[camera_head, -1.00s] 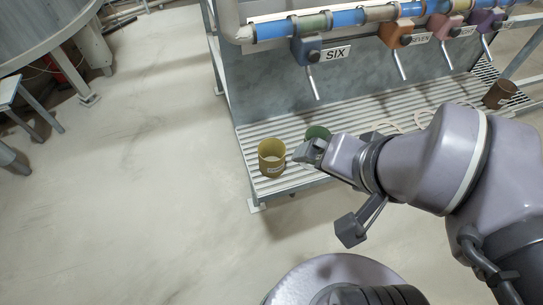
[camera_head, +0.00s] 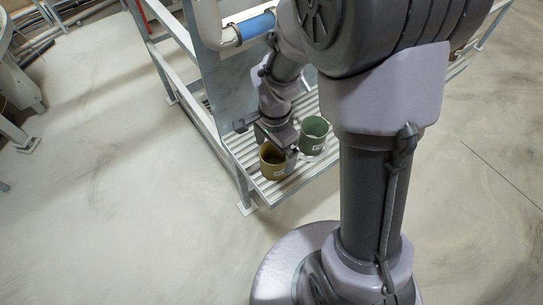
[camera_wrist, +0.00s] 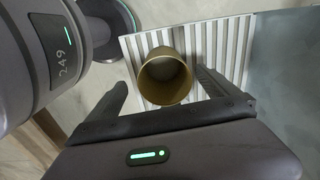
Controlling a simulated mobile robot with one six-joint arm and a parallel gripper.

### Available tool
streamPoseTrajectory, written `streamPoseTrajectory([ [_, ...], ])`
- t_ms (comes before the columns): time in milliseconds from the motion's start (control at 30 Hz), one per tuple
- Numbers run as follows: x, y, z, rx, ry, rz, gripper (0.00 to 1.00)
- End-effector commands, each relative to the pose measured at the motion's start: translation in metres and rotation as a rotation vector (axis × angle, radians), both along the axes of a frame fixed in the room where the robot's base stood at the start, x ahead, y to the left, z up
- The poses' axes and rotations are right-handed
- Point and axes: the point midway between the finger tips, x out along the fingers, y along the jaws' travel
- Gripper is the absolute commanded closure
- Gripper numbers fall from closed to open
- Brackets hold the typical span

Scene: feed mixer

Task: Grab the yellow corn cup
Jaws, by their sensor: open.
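The yellow corn cup (camera_head: 271,166) stands upright on the slatted shelf in the head view, near its front left corner. In the wrist view the cup (camera_wrist: 165,81) shows from above, its round mouth open toward the camera. My gripper (camera_head: 275,148) is at the cup, reaching in from its back side. In the wrist view my gripper (camera_wrist: 162,83) is open, with one finger on each side of the cup. Small gaps seem to show between fingers and cup; I cannot tell if either touches. The cup's inside is dark.
A green cup (camera_head: 313,135) stands on the slatted shelf (camera_head: 236,143) just right of the yellow cup, close to my gripper. A blue and white pipe (camera_head: 256,25) runs above. My arm hides much of the rack. Open floor lies left and in front.

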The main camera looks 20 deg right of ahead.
Motion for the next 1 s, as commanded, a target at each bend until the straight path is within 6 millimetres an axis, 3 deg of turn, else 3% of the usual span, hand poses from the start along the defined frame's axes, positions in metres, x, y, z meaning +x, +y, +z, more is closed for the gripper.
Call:
streamPoseTrajectory([
  [167, 0.002, -0.001, -0.018, 0.000, 0.000, 0.000, 0.02],
  [367, 0.007, -0.003, -0.057, 0.001, 0.000, 0.000, 0.02],
  [567, 0.008, -0.003, -0.058, 0.001, -0.002, 0.000, 0.02],
  [667, 0.008, -0.003, -0.057, 0.001, -0.002, 0.001, 0.18],
  [900, 0.008, -0.003, -0.057, 0.001, -0.002, 0.001, 0.65],
  [1000, 0.008, -0.003, -0.057, 0.001, -0.002, 0.001, 0.69],
])
